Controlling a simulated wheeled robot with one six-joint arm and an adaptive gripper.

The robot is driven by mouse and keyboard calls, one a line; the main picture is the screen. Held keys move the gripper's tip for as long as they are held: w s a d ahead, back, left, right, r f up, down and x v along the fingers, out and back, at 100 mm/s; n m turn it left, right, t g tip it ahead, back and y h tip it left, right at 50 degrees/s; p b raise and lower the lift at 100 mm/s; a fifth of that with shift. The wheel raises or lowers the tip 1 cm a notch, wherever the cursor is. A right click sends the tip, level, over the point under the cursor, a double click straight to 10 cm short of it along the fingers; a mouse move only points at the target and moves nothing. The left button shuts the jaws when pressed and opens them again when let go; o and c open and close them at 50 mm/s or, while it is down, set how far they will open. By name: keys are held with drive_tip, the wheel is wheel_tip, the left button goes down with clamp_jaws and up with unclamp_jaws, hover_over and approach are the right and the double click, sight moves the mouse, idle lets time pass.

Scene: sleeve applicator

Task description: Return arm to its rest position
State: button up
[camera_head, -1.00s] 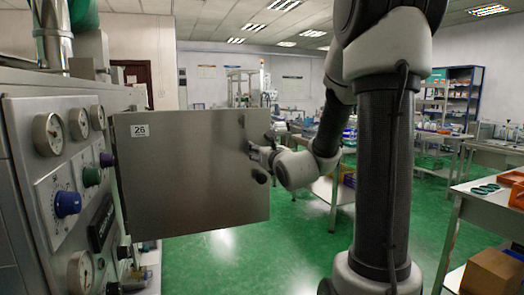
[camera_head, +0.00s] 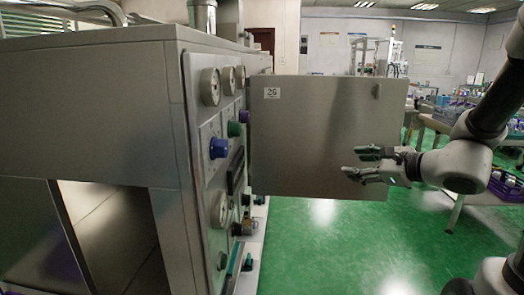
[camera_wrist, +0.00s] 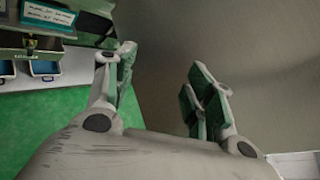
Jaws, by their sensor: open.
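My gripper (camera_head: 366,164) is open and empty in the head view, its fingers pointing left. It is in front of the lower right part of a grey metal door (camera_head: 312,135) marked 26. I cannot tell the exact gap between them. In the wrist view, my gripper (camera_wrist: 158,75) shows two spread fingers with nothing between them. The door's grey surface (camera_wrist: 260,40) fills the right side of that view. My arm comes in from the right in the head view.
A grey machine (camera_head: 110,110) with gauges and a blue knob (camera_head: 219,148) stands at the left, with an opening low in its side. The door stands out from it. Green floor (camera_head: 330,245) is clear below the door. Benches and shelves stand behind at right.

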drive_tip(key=s+a+f+n+g+y, duration=0.15)
drive_tip(key=s+f+n+g, duration=0.3)
drive_tip(key=s+n, duration=0.45)
drive_tip(key=s+d+n+g+h, duration=0.5)
drive_tip(key=s+d+n, duration=0.15)
drive_tip(key=s, duration=0.45)
drive_tip(key=s+d+r+n+t+h, duration=0.1)
drive_tip(key=d+r+n+h, duration=0.3)
drive_tip(key=d+r+n, duration=0.1)
drive_tip(key=shift+s+r+n+t, duration=0.4)
drive_tip(key=shift+r+n, duration=0.4)
drive_tip(key=shift+n, duration=0.25)
